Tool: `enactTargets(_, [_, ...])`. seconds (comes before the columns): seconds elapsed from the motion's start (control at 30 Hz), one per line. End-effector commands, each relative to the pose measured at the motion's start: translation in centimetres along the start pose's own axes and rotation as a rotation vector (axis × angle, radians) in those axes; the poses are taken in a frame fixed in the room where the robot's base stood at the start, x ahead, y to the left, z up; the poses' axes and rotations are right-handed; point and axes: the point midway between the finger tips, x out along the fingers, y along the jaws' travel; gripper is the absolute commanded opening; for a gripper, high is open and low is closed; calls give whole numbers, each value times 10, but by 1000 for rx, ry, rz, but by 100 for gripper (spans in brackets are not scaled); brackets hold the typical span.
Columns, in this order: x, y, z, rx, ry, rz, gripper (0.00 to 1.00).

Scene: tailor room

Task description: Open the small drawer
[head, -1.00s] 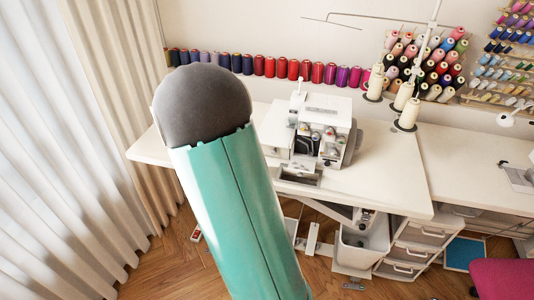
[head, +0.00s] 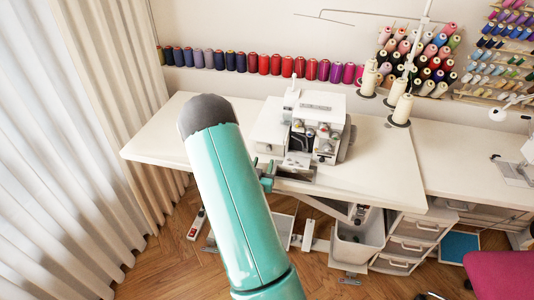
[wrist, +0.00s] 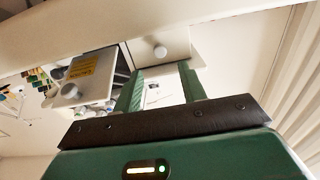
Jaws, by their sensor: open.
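In the wrist view, a small white front with a round pale knob (wrist: 160,51) shows just beyond my gripper (wrist: 160,84). The knob lies between the lines of the two green fingers, which are apart with nothing between them. A second white panel with a round knob and a yellow label (wrist: 84,67) is to the left of it. I cannot tell for sure which front is the small drawer. In the head view, my teal arm hides most of the gripper; a dark teal part shows at the table's front edge, left of the white sewing machine (head: 315,120).
The white table (head: 385,165) carries the machine and thread cones (head: 401,108). Below it are a bin (head: 358,240) and a stack of drawers (head: 405,245). Curtains (head: 110,110) hang at the left. A pink seat (head: 495,272) is at the lower right.

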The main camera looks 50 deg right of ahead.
Motion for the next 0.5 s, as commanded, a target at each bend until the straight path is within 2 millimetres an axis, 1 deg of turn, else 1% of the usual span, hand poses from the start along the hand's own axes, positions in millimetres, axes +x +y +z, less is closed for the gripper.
enactTargets(0.03, [11,1,0,1,3,2,41])
enactTargets(0.1, [24,1,0,0,2,2,41])
enactTargets(0.23, [46,1,0,1,1,2,41])
enactTargets(0.33, [58,0,0,0,1,0,41])
enactTargets(0.5, [66,0,0,-1,-1,-1,41])
